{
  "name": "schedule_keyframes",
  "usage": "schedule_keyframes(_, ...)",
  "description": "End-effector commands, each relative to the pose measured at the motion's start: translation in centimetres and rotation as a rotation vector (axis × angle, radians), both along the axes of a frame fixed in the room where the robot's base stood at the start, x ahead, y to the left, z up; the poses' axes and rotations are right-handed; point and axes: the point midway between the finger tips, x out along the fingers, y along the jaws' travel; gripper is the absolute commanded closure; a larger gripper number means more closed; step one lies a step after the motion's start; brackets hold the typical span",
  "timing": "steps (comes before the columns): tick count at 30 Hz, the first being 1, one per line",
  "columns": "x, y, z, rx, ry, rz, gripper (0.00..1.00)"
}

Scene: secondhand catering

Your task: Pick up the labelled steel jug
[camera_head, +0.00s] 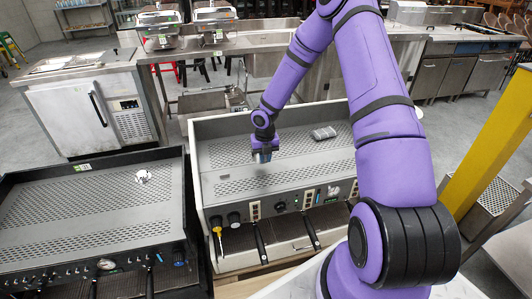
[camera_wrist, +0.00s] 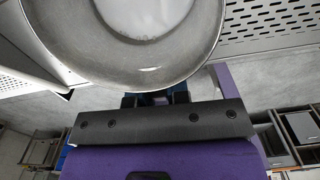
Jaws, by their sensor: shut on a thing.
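The steel jug (camera_wrist: 207,42) fills the upper middle of the wrist view as a round grey metal rim around a pale inside. In the head view only a small greyish part of it (camera_head: 262,157) shows below my gripper. My gripper (camera_wrist: 155,98) is shut on the near side of the jug, with its dark fingers partly hidden under the rim. In the head view my gripper (camera_head: 263,150) is over the perforated top of the white-sided espresso machine (camera_head: 225,185). No label can be read. I cannot tell whether the jug's base touches the machine top.
A grey object (camera_head: 323,132) lies on the same machine top, right of my gripper. A black espresso machine (camera_head: 100,205) with a small white item (camera_head: 143,176) on it stands to the left. A steel counter (camera_head: 270,42) runs behind. A yellow post (camera_head: 488,145) stands at right.

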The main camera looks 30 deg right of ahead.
Motion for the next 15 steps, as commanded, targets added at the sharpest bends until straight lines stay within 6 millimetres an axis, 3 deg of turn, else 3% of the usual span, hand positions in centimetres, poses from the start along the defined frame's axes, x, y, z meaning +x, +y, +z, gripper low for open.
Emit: schedule_keyframes(15,-2.3,2.0,0.4,0.000,-0.001,0.002,1.00)
